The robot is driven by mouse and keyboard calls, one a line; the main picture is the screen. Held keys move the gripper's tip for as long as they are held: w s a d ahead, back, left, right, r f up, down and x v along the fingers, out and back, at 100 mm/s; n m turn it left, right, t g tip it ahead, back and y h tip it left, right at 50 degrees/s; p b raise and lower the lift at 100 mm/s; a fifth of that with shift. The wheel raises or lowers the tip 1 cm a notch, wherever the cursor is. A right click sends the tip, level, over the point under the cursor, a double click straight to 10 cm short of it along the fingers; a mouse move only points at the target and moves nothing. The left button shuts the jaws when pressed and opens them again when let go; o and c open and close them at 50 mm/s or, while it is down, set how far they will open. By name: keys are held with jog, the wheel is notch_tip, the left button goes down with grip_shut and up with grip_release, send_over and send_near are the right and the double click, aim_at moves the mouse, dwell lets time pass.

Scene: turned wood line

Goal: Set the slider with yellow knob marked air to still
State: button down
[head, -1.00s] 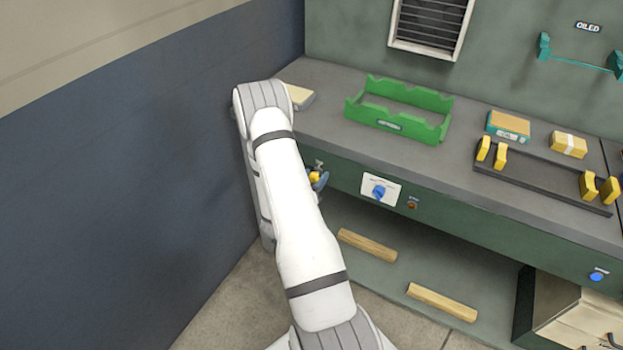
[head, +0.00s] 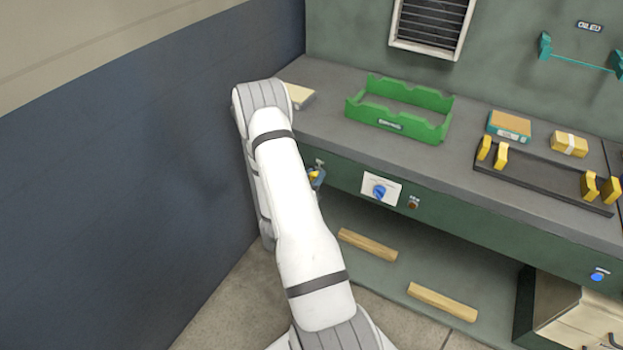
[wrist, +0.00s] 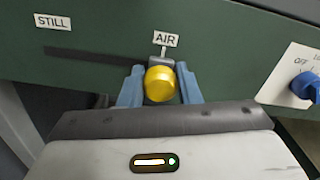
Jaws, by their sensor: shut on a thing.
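The yellow knob (wrist: 160,84) of the slider sits under the AIR label (wrist: 165,39) in the wrist view. My gripper (wrist: 160,90) is shut on it, with a blue finger on each side. A dark slot (wrist: 95,55) runs from the knob to the left, toward the STILL label (wrist: 52,21). The knob is at the right, AIR-label end of what shows of the slot. In the head view, a bit of the yellow knob (head: 313,175) and my gripper shows beside my arm, which hides the rest of the slider.
A blue rotary knob on a white plate (head: 367,195) is right of the slider on the bench front. A green tray (head: 352,110) and sanding blocks lie on the bench top. The blue wall (head: 120,180) is close on the left.

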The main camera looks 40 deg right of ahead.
jog(key=w+a+b, duration=0.3)
jog(key=w+a, duration=0.1)
jog(key=w, duration=0.7)
jog(key=shift+w+a+b, duration=0.15)
jog(key=shift+a+b, duration=0.15)
jog(key=shift+b, duration=0.1)
jog(key=shift+r, duration=0.1)
jog(key=c, duration=1.1)
grip_release()
jog(key=shift+o, duration=0.2)
jog(key=shift+a, duration=0.1)
jog(key=v, duration=0.7)
jog(key=shift+a, duration=0.3)
